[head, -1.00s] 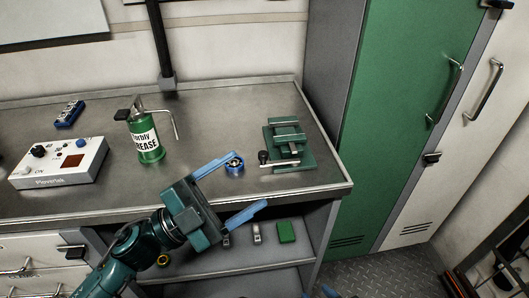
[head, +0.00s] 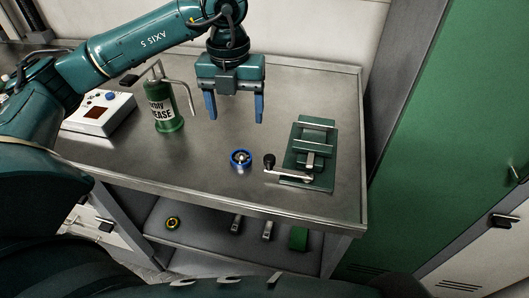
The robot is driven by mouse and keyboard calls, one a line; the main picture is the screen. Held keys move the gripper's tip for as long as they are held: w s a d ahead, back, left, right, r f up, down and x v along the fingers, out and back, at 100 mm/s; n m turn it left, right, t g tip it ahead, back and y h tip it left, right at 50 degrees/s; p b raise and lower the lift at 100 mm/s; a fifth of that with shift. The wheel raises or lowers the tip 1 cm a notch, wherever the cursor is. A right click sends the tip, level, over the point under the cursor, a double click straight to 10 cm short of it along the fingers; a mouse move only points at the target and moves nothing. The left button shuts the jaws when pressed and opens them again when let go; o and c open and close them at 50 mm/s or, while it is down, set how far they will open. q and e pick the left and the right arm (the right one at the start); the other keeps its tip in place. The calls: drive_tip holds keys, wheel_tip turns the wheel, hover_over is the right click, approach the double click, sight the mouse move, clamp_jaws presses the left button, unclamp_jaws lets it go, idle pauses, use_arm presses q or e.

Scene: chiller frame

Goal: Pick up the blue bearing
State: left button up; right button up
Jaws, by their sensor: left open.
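The blue bearing (head: 241,158), a small blue ring with a metal centre, lies on the grey metal bench top near its front edge. My left gripper (head: 234,116) points down with its two blue fingers spread and nothing between them. It is above the bench, behind the bearing in the picture and apart from it. My right gripper does not show in the head view.
A green vise (head: 312,150) with a crank handle stands just right of the bearing. A green grease can (head: 163,108) and a white control box (head: 98,115) stand to the left. A lower shelf (head: 200,238) holds small parts. Bare bench (head: 205,148) surrounds the bearing.

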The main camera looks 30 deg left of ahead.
use_arm(q)
hover_over(241, 156)
drive_tip(key=f, duration=0.5)
drive_tip(key=s+f, duration=0.1)
drive_tip(key=f, duration=0.1)
drive_tip(key=shift+a+f+p, duration=0.15)
drive_tip(key=shift+p, duration=0.2)
drive_tip(key=shift+w+f+p, duration=0.25)
drive_tip(key=shift+f+p, duration=0.1)
drive_tip(key=shift+f, duration=1.1)
drive_tip(key=shift+w+f+p, duration=0.2)
drive_tip(key=shift+f+p, duration=0.1)
drive_tip(key=shift+f, duration=1.1)
drive_tip(key=c, duration=1.1)
drive_tip(key=shift+r, duration=0.1)
drive_tip(key=shift+c, duration=0.2)
